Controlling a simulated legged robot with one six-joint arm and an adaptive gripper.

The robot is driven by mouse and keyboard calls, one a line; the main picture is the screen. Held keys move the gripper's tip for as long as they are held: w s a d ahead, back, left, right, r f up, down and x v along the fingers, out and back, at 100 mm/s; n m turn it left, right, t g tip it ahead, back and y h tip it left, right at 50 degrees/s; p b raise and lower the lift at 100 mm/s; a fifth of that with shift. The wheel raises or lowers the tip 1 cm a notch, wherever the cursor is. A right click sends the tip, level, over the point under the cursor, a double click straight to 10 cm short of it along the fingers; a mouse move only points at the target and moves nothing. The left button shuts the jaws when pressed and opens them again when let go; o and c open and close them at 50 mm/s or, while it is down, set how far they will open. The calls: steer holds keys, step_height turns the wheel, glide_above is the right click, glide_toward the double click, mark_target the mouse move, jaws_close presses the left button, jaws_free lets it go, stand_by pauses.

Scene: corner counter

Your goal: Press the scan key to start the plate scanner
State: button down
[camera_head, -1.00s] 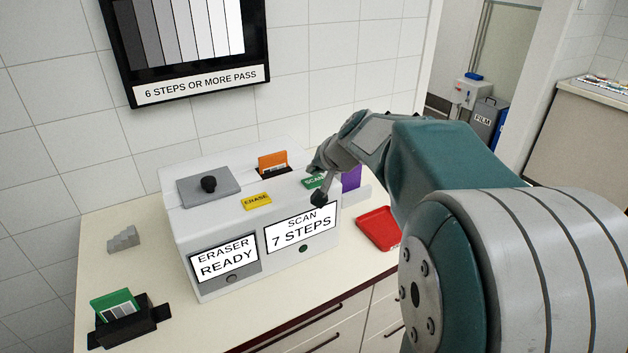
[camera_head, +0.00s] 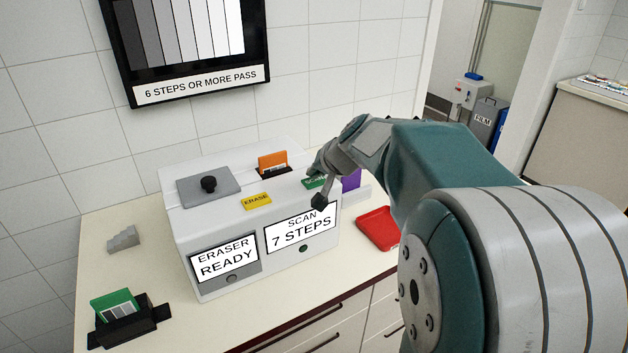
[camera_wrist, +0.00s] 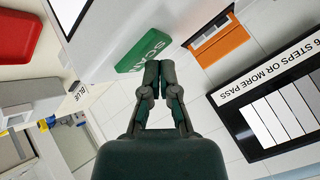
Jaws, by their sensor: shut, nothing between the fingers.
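The plate scanner is a white box (camera_head: 185,225) on the counter. Its green scan key (camera_head: 314,183) is on the top near the right end, and my gripper partly hides it. The front screen (camera_head: 301,229) reads "SCAN 7 STEPS". My gripper (camera_head: 311,173) is shut and empty, pointing down at the scan key. In the wrist view the shut fingertips (camera_wrist: 162,68) overlap the lower edge of the green key (camera_wrist: 143,51). I cannot tell whether they touch it.
A yellow erase key (camera_head: 257,201) and an orange plate (camera_head: 273,161) in a slot are to the left on the scanner top. A purple plate (camera_head: 351,180) and a red tray (camera_head: 378,228) are to the right. A green plate (camera_head: 115,302) stands in a black holder at front left.

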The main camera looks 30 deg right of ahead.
mark_target(315, 182)
steer(key=shift+f, duration=0.45)
stand_by(0.3)
stand_by(0.3)
steer(key=shift+r, duration=0.9)
steer(key=shift+r, duration=0.1)
steer(key=shift+r, duration=2.4)
steer(key=s+a+f+n+g, duration=0.2)
steer(key=s+a+n, duration=0.2)
steer(key=s+a, duration=0.75)
steer(key=s+a+f+n, duration=0.1)
steer(key=s+f, duration=0.2)
steer(key=s, duration=0.3)
steer(key=s+a+f+n+g+h, duration=0.1)
steer(key=s+a+f+n, duration=0.1)
steer(key=s, duration=0.5)
steer(key=shift+s+f+g, duration=0.25)
steer(key=shift+f+g, duration=0.05)
steer(key=shift+f, duration=0.6)
